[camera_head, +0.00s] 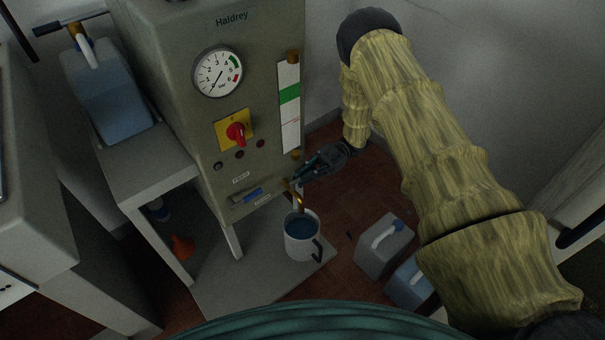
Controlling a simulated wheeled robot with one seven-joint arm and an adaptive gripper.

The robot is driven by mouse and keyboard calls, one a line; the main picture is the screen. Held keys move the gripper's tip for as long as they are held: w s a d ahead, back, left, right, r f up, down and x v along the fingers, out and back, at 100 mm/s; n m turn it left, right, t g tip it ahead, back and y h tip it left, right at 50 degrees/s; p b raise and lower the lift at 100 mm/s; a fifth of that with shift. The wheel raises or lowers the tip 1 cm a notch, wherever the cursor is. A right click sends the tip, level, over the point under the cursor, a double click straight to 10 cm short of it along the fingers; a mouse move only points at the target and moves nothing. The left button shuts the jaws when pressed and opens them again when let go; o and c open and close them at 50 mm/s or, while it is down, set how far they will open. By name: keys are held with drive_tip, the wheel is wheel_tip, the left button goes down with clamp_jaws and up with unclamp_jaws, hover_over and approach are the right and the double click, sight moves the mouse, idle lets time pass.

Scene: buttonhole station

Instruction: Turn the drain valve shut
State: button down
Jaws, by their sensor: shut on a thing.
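The drain valve (297,196) is a small brass fitting low on the right edge of the grey Haldrey machine (240,110). Its spout points down over a white mug (301,247) that has a dark handle and holds bluish liquid. My gripper (297,179) reaches in from the right, its dark fingers at the top of the valve and shut on its handle. The fingers cover most of the handle, so its exact angle is hard to tell. I cannot tell whether liquid is running from the spout.
The mug stands on a low grey shelf (240,285). Canisters (384,246) stand on the tiled floor to the right.

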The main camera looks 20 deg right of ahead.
drive_tip(key=shift+s+f, duration=0.1)
drive_tip(key=shift+f, duration=0.1)
drive_tip(key=c, duration=1.4)
unclamp_jaws()
drive_tip(key=shift+c, duration=0.2)
drive_tip(key=shift+r, duration=0.1)
drive_tip(key=shift+w+d, duration=0.2)
drive_tip(key=v, duration=1.1)
drive_tip(key=shift+d, duration=0.25)
